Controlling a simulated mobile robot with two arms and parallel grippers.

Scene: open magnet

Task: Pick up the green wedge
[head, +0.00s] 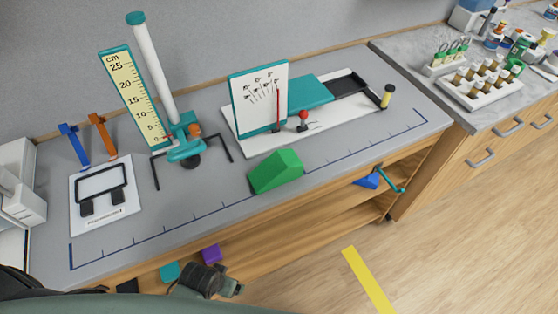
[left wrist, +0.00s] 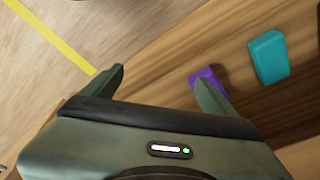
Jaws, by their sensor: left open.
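The wedge does not show in the left wrist view. My left gripper (left wrist: 161,90) is open with nothing between its fingers. In the head view the left arm's end (head: 212,282) shows low in front of the bench, well below and left of the wedge and apart from it. My right gripper is not in view.
Purple (head: 211,254) and teal (head: 170,272) blocks lie on the shelf below the bench top, near my left gripper. A ruler stand (head: 131,95) and a white board device (head: 259,95) stand behind the wedge. A blue piece (head: 367,181) is on the shelf at right.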

